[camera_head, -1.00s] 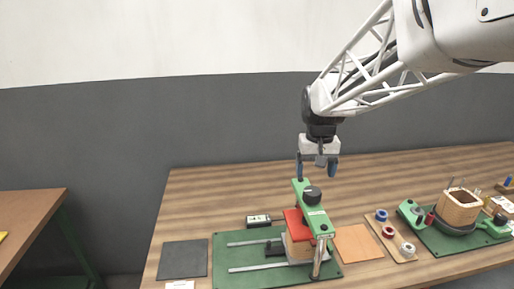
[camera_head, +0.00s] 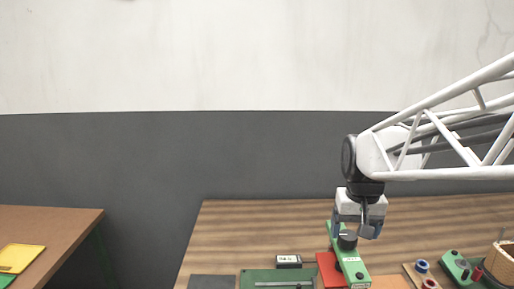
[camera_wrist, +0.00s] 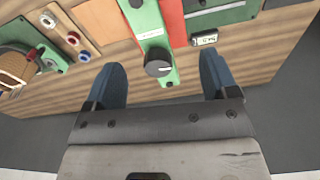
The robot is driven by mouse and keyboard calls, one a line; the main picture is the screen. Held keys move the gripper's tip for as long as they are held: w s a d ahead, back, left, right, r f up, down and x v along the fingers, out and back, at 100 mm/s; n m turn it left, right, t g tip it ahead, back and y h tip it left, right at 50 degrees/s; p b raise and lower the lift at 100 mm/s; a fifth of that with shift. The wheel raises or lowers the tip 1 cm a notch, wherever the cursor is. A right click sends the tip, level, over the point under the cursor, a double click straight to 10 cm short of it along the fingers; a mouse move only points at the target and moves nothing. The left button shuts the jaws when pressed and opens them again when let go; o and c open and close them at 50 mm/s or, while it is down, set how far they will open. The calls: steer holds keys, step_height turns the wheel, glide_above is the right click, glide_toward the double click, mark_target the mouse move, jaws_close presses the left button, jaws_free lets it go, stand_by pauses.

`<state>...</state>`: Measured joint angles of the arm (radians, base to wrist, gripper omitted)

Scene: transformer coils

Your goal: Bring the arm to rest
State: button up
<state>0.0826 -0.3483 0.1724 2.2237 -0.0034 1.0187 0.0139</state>
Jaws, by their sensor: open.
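My gripper (camera_head: 358,228) is open and empty above the back of the wooden table. In the wrist view its two blue fingers (camera_wrist: 160,85) stand wide apart. Between and beyond them is a green clamp arm (camera_wrist: 146,22) with a black knob (camera_wrist: 158,63). The clamp arm (camera_head: 352,262) also shows below my gripper in the head view, beside a red block (camera_head: 329,270). No contact between fingers and clamp is visible.
A green base plate (camera_head: 262,275) and a small meter (camera_head: 288,261) lie left of the clamp. Tape rolls (camera_head: 422,266) and a winding fixture with a wooden coil form (camera_head: 501,262) stand right. A side table (camera_head: 50,228) holds a yellow tray (camera_head: 20,257).

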steer(key=s+a+f+t, duration=0.1)
steer(key=s, duration=0.7)
steer(key=s+a+f, duration=0.1)
steer(key=s+a, duration=0.1)
steer(key=s, duration=0.6)
steer(key=shift+s+a+f+n+t, duration=0.2)
steer(key=shift+s+a+n+t, duration=0.05)
steer(key=shift+s+n+t, duration=0.15)
steer(key=shift+w, duration=0.15)
steer(key=n+g, duration=0.3)
steer(key=n, duration=0.1)
glide_above(348, 235)
steer(key=shift+w+r, duration=0.1)
steer(key=shift+r, duration=0.3)
stand_by(0.4)
